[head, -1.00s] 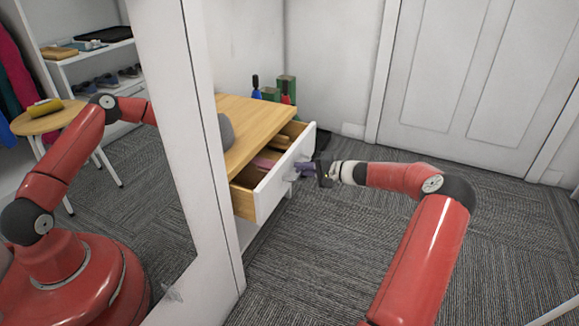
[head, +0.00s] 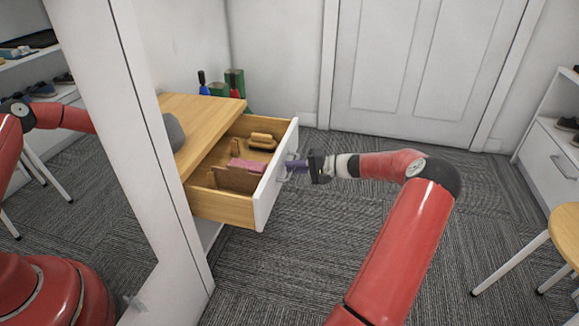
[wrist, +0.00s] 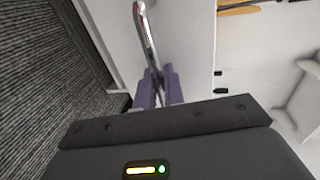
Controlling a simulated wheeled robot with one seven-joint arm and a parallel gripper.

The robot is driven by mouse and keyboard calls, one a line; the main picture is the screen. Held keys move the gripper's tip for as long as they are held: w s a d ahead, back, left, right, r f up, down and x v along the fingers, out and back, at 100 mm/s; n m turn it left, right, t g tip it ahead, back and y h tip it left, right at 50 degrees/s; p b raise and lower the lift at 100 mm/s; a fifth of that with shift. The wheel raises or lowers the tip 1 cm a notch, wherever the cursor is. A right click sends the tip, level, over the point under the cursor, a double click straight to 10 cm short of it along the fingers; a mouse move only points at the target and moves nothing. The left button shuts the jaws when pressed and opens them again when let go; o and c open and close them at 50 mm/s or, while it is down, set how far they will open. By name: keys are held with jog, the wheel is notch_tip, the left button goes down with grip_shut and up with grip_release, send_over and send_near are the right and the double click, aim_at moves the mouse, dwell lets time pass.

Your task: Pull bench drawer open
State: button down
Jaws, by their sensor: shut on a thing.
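The bench drawer (head: 264,192) has a white front and wooden sides, and stands well out from under the wooden bench top (head: 200,120). Inside it are a brush (head: 262,141), a pink item (head: 247,165) and dividers. My gripper (head: 292,167) is at the drawer front, coming from the right. In the wrist view its purple fingers (wrist: 158,88) are shut on the curved chrome handle (wrist: 144,30) of the white drawer front. The far end of the drawer is hidden under the bench top.
A white-framed mirror (head: 100,200) stands at the left and reflects my arm. A grey rounded object (head: 173,133) rests on the bench. Green boxes (head: 234,82) and a blue bottle (head: 203,85) stand behind it. A stool (head: 565,235) is at the right. Carpet before the drawer is clear.

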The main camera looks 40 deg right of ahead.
dwell(0.3)
jog(key=c, duration=1.6)
grip_release()
jog(key=shift+c, duration=0.2)
jog(key=v, duration=0.7)
jog(key=shift+s+d+p, duration=0.25)
jog(key=shift+s+p, duration=0.1)
jog(key=shift+p, duration=0.1)
